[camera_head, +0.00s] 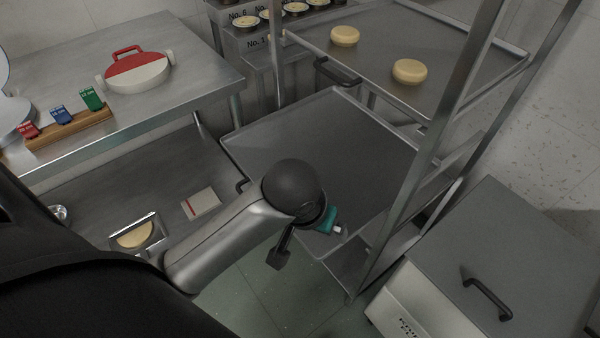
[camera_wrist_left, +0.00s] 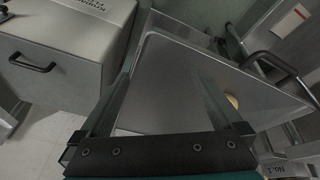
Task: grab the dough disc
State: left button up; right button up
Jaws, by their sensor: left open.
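Two pale dough discs lie on the upper rack tray (camera_head: 465,50) in the head view: one farther back (camera_head: 344,36), one nearer the front (camera_head: 409,71). My left gripper (camera_head: 332,224) hangs over the front of the empty lower tray (camera_head: 300,135), apart from both discs; my arm hides most of it. In the left wrist view the gripper (camera_wrist_left: 172,75) is open and empty, its two fingers spread over a bare grey tray surface. A pale round piece (camera_wrist_left: 232,101) shows partly behind the right finger there. My right gripper is out of view.
Rack posts (camera_head: 440,130) stand right of the trays. A grey lidded box (camera_head: 500,260) with a black handle stands at the right. A steel table (camera_head: 190,75) at the left holds a red-and-white round tool (camera_head: 137,72). A pale disc (camera_head: 135,235) sits in a holder below.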

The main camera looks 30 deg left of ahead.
pick_arm(q)
jog(key=w+a+r+n+y, duration=0.4)
jog(key=w+a+r+n, duration=0.4)
jog(key=w+a+r, duration=0.15)
jog(key=shift+g, duration=0.3)
jog(key=b+x, duration=0.4)
jog(key=x, duration=0.6)
jog(key=shift+w+f, duration=0.2)
jog(key=shift+b+x, duration=0.85)
jog(key=shift+x, duration=0.4)
jog(key=shift+b+x, duration=0.3)
jog(key=shift+x, duration=0.6)
jog(key=shift+s, duration=0.15)
jog(key=c, duration=1.2)
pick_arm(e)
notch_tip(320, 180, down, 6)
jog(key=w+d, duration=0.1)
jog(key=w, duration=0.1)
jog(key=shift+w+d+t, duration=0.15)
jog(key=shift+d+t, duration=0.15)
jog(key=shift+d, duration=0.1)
